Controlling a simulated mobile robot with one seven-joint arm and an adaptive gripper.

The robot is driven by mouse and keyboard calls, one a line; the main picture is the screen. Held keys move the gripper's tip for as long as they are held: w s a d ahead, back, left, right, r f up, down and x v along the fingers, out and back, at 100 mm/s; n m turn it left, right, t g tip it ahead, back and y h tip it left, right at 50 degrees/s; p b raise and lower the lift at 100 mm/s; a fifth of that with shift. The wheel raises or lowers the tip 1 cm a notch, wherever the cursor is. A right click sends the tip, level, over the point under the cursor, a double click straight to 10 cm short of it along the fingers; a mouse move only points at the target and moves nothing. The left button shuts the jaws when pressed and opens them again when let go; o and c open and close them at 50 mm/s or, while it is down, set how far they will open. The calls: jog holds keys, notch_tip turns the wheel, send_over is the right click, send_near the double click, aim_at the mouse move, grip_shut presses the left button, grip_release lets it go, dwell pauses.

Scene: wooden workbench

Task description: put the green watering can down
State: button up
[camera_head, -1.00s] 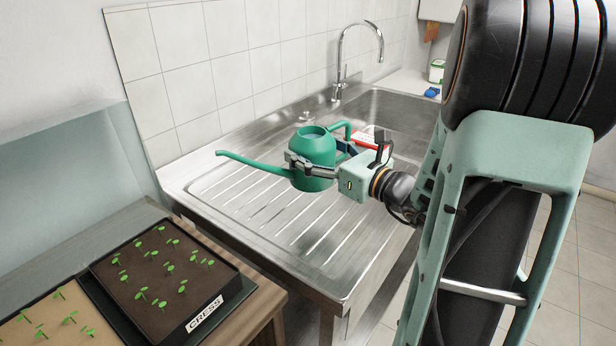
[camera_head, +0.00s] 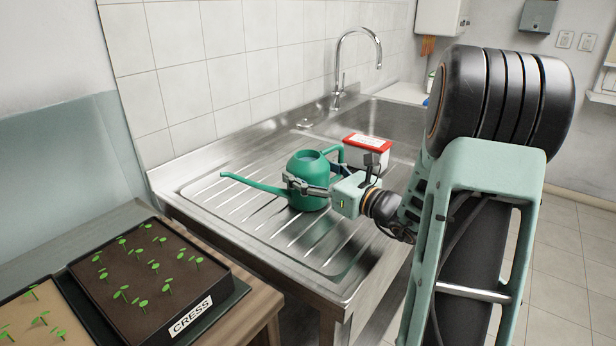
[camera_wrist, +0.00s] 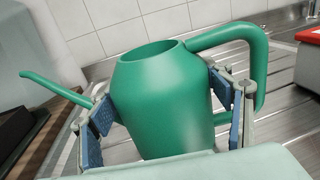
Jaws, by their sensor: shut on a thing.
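The green watering can (camera_head: 312,170) is upright over the ribbed steel drainboard (camera_head: 240,221), its spout pointing left and its handle toward the back right. My gripper (camera_head: 308,188) is shut on the can's body from the front right. In the wrist view the blue-padded fingers of my gripper (camera_wrist: 170,118) press on both sides of the watering can (camera_wrist: 160,98). The can's base looks at or very near the drainboard; I cannot tell whether it touches. Its lower body is partly hidden by my gripper.
A white box with a red rim (camera_head: 367,152) stands just behind the can, near the sink basin (camera_head: 395,118). A chrome tap (camera_head: 341,75) rises at the back. A cress seedling tray (camera_head: 150,275) sits on the wooden bench at lower left. The drainboard's front is clear.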

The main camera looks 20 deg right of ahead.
jog(key=shift+r, duration=0.15)
jog(key=o, duration=2.1)
jog(key=shift+s+d, duration=0.15)
jog(key=shift+s, duration=0.1)
jog(key=p+v, duration=0.1)
jog(key=v, duration=1)
jog(key=shift+s, duration=0.3)
